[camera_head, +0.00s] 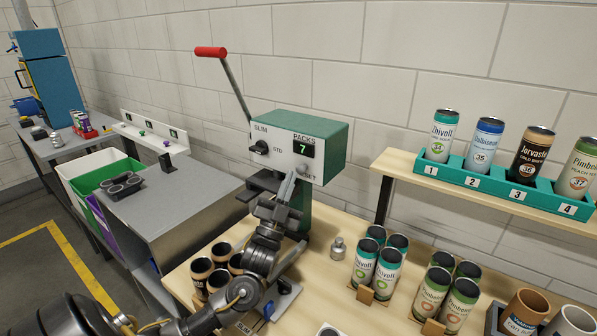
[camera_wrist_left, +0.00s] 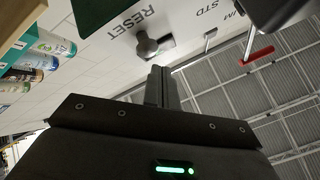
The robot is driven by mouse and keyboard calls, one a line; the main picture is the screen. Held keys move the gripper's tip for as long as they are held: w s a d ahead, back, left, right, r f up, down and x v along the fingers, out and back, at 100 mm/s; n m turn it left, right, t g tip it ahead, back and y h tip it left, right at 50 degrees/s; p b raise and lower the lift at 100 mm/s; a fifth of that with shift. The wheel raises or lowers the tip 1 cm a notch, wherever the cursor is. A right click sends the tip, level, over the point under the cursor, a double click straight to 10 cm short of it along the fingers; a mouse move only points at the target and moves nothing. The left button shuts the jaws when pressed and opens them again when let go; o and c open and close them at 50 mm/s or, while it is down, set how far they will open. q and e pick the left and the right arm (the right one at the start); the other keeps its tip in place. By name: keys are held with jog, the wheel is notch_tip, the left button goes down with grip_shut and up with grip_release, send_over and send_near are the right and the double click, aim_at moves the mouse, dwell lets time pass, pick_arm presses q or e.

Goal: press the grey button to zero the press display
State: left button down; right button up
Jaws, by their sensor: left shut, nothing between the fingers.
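The press (camera_head: 318,140) is a green box with a white front panel and a red-tipped lever. Its display (camera_head: 304,147) reads 7 under the word PACKS. The grey button (camera_head: 302,170) sits below the display beside the RESET label; it also shows as a round grey knob in the left wrist view (camera_wrist_left: 147,45). My left gripper (camera_head: 289,182) is shut and empty, its fingers raised toward the panel just below and left of the button. In the left wrist view the closed fingertips (camera_wrist_left: 158,72) are close to the button; I cannot tell whether they touch. My right gripper is not in view.
A selector knob (camera_head: 259,147) marked SLIM and STD is left of the display. Several cans stand on the wooden table (camera_head: 345,316) at right and beside my arm. A teal numbered rack (camera_head: 480,180) holds cans on the shelf. A grey cabinet (camera_head: 185,205) stands left.

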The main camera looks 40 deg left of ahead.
pick_arm(q)
jog(key=shift+w, duration=0.2)
dwell(0.6)
jog(key=shift+w, duration=0.25)
jog(key=shift+w+b, duration=0.35)
jog(key=shift+w, duration=0.5)
dwell(1.0)
jog(key=shift+s, duration=0.2)
jog(key=shift+s+p, duration=0.45)
jog(key=shift+s, duration=0.65)
jog(key=s+p, duration=0.1)
jog(key=s, duration=0.4)
